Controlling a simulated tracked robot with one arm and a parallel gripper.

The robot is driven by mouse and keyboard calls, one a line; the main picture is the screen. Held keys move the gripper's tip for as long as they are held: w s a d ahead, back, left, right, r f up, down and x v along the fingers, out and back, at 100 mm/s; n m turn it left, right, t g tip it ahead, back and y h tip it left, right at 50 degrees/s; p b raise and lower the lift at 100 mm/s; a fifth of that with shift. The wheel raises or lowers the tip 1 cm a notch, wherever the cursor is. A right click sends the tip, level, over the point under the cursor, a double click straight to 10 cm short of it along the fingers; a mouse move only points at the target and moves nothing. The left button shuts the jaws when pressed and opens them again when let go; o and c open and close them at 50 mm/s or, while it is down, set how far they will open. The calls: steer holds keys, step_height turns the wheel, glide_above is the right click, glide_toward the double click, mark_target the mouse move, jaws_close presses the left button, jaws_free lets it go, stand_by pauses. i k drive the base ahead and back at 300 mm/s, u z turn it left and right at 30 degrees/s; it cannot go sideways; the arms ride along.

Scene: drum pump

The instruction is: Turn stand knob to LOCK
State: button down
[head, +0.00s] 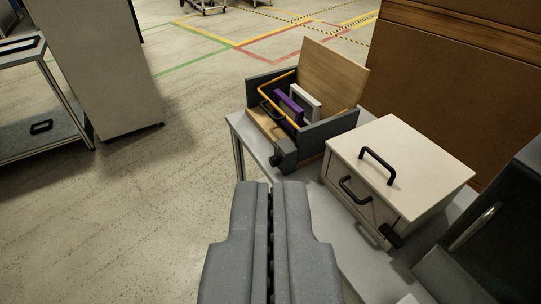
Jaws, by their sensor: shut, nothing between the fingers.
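My gripper (270,188) is at the bottom centre, shut and empty, its fingers pointing forward towards the table. A small black knob (278,159) sits low on the front corner of an open grey and wood box (327,130), just beyond my fingertips in the picture. I cannot tell whether they touch. A second black knob (392,238) sits low on the front of a cream box (428,172), right of my gripper. I cannot tell which knob is the stand knob. No LOCK mark is readable.
Both boxes stand on a light grey table (342,238). The open box has a raised wooden lid and holds a purple block (289,108) and a white block (306,101). A dark cabinet (500,215) is at right. Floor at left is clear up to a cart (45,130).

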mark_target(274, 161)
steer(key=z, duration=0.05)
steer(key=k, duration=0.6)
steer(key=u, duration=0.35)
steer(key=i, duration=1.55)
steer(key=u, duration=0.05)
